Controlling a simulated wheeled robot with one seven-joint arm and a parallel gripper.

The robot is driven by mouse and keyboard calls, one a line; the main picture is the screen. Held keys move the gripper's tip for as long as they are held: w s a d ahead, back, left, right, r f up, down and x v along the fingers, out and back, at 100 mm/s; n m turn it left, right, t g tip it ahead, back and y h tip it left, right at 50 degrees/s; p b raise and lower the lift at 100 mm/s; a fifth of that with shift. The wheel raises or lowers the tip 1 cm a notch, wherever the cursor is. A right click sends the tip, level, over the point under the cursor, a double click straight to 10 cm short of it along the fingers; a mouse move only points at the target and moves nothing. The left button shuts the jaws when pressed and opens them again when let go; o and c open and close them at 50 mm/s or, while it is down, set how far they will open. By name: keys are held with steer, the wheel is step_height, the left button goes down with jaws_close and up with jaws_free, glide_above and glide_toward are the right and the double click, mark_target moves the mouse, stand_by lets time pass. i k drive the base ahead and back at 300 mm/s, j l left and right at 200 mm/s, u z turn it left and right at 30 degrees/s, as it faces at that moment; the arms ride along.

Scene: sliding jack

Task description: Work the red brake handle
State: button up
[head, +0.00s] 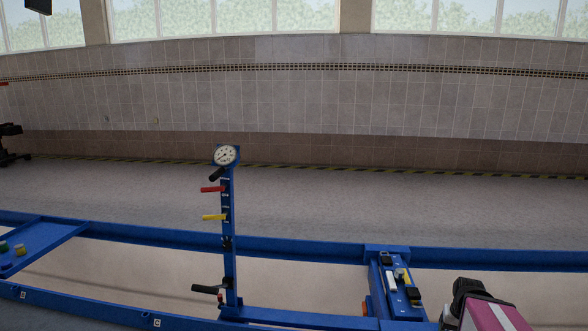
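A red handle (212,189) sticks out to the left from the upright blue post (229,240), below the round white gauge (226,155). A yellow handle (214,217) sticks out the same way below it. A black handle (217,174) sits just under the gauge. Another black lever (205,289) is low on the post, with a small red part beside it. Part of my arm, black and magenta, shows at the bottom right, well apart from the post. My gripper's fingers do not show.
Blue rails (300,250) run across the floor on both sides of the post. A blue panel (395,285) with black, white and yellow parts stands on the right, near my arm. A blue platform (35,240) is at the left. Grey floor (400,205) behind is clear.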

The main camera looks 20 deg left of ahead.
mark_target(222, 189)
steer(key=u, duration=1.85)
